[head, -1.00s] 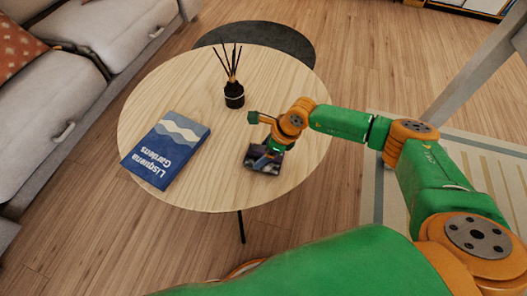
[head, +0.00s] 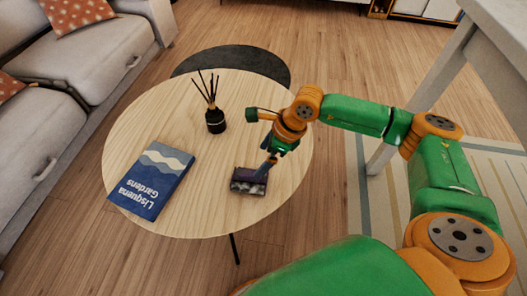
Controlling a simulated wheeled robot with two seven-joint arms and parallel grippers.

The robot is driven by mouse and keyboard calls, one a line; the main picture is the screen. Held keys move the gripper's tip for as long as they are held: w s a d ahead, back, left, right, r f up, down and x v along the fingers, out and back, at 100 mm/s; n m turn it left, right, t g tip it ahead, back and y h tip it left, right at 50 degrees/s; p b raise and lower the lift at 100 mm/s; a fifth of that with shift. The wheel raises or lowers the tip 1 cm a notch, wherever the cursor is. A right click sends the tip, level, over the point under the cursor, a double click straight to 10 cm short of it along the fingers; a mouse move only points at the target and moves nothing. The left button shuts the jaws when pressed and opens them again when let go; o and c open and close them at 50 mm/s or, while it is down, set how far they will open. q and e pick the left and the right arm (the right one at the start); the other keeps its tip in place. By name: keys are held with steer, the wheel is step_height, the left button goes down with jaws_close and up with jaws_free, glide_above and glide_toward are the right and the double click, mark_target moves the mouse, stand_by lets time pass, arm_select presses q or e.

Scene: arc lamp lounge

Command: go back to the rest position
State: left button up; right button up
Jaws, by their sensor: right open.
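My right gripper (head: 268,166) comes in from the right over the round wooden coffee table (head: 180,215) and points down. It is open, with its fingertips at the upper right edge of a small dark box-like item (head: 249,181) with a pale patterned front. The item rests on the table near its front right. I cannot tell whether the fingertips touch it. My left gripper is out of view.
A blue book (head: 152,180) lies on the table's left, and a black reed diffuser (head: 215,121) stands behind the middle. A grey sofa (head: 95,60) is at left. A pale table (head: 495,45) stands at right, its leg near my right arm.

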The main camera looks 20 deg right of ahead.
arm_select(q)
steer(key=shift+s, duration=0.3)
